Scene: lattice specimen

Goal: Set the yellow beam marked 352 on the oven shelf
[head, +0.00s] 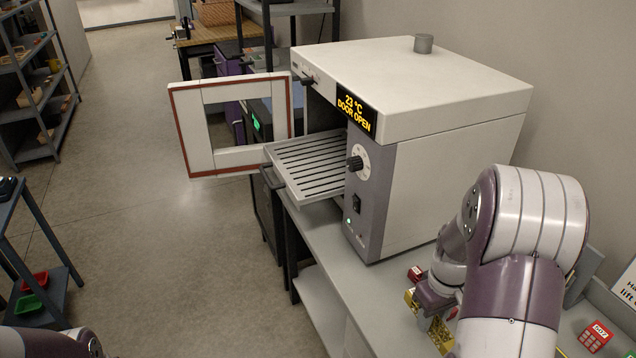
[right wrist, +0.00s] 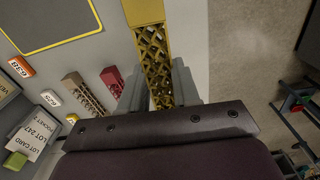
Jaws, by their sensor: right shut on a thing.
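The yellow beam (right wrist: 154,55), a lattice with solid ends, is held between the fingers of my right gripper (right wrist: 158,88) in the right wrist view. Part of the yellow beam also shows in the head view (head: 441,333), below the right gripper (head: 432,303) and partly behind my arm. I cannot read its mark. The oven (head: 440,150) stands open, its display reading 23 °C and DOOR OPEN. The slatted oven shelf (head: 305,165) sticks out of the front and is empty. The held beam is to the right of the oven, near the bench. My left gripper is out of view.
The oven door (head: 190,130) is swung out to the left. On the bench (head: 385,300) lie a red piece (head: 415,274) and a red block (head: 595,336). The right wrist view shows a brown beam (right wrist: 88,97), a red beam (right wrist: 112,80) and several tags.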

